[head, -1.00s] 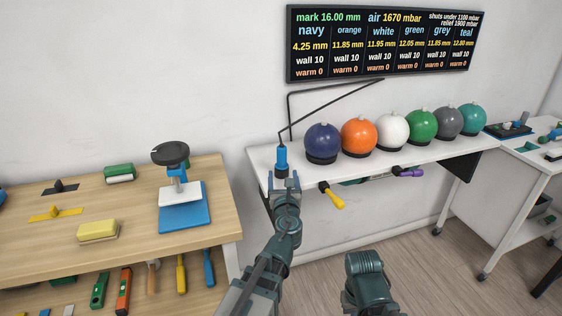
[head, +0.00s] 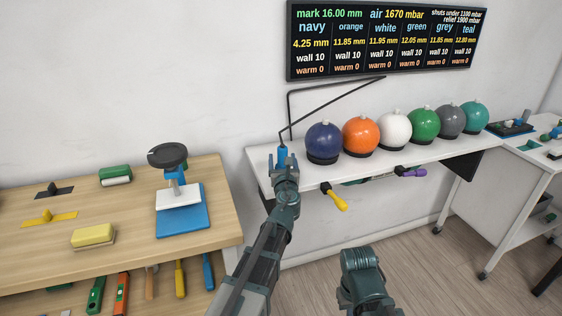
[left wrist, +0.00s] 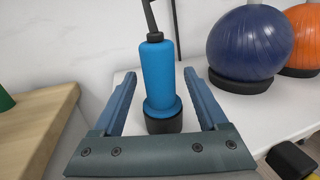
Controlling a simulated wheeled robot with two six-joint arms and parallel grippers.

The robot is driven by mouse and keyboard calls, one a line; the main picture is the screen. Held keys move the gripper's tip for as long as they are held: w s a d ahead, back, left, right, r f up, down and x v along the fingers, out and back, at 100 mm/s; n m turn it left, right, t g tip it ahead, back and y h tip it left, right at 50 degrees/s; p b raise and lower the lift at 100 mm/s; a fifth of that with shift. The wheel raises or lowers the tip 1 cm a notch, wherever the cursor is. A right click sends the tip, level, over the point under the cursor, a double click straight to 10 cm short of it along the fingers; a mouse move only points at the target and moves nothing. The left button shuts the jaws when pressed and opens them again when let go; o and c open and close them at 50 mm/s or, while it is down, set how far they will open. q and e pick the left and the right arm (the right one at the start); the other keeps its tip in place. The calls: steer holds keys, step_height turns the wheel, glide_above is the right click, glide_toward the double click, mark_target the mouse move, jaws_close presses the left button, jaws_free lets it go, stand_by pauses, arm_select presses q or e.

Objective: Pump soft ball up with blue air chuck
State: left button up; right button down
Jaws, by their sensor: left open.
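The blue air chuck (head: 282,156) stands upright on the white bench at its left end, and in the left wrist view the chuck (left wrist: 161,75) rests in a black base with a hose at its top. My left gripper (head: 284,162) is open, with its fingers on either side of the chuck; gaps show between them and it. The navy ball (head: 323,141) sits on a black ring to the right of the chuck, and the display lists navy at 4.25 mm, lowest of the colours. Orange (head: 361,133), white (head: 394,129), green, grey and teal balls follow.
The wall display (head: 385,42) shows mark 16.00 mm and air 1670 mbar. A black hose arm (head: 330,108) rises over the bench (head: 285,190). A yellow-handled tool (head: 335,198) juts from the bench front. A wooden table (head: 130,215) stands at the left.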

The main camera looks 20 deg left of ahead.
arm_select(q)
jaws_close()
stand_by(0.3)
steer(key=shift+r, duration=0.1)
